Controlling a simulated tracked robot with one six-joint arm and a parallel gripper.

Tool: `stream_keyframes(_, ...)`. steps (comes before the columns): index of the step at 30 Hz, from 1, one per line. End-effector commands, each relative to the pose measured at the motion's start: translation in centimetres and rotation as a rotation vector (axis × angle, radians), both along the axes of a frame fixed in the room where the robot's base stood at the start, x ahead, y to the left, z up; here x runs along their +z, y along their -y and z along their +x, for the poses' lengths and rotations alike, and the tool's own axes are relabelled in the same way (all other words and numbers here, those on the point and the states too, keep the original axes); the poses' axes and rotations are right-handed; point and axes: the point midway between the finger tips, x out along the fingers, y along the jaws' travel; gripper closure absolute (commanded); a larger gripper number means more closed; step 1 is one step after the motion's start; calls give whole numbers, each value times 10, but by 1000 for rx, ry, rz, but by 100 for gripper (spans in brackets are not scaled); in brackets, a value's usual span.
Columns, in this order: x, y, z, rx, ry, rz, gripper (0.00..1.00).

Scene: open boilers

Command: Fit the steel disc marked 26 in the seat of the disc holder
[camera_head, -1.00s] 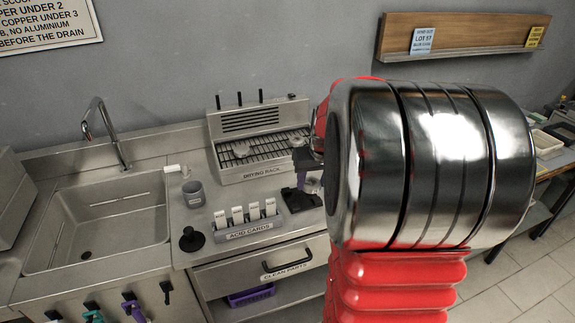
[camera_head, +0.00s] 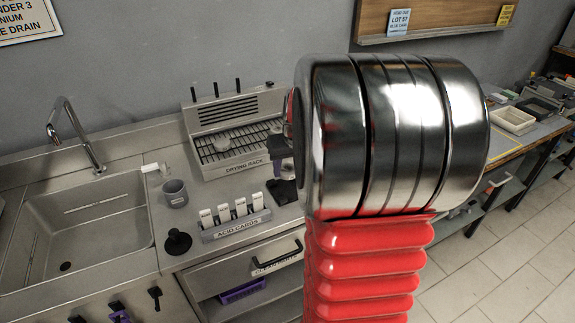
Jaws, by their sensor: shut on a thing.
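My gripper (camera_head: 279,146) shows only as a dark piece at the left edge of my arm's large chrome joint, in front of the drying rack's right end. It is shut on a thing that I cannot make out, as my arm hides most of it. A black object (camera_head: 286,191) stands on the counter below my gripper, partly hidden by my arm. I cannot tell whether it is the disc holder.
A sink (camera_head: 90,225) with a tap is at the left. A grey mug (camera_head: 175,193), a black knobbed stand (camera_head: 177,241) and the acid cards holder (camera_head: 236,228) stand on the counter. A bench (camera_head: 520,135) with trays (camera_head: 512,120) is at the right.

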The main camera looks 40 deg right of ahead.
Motion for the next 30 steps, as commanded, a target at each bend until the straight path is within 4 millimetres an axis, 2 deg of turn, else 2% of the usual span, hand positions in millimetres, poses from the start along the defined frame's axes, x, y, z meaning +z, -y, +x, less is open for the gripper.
stream_keyframes(12, -29, -1, 0, 1, 0, 0, 81)
stream_keyframes(30, -31, -1, 1, 2, 1, -1, 81)
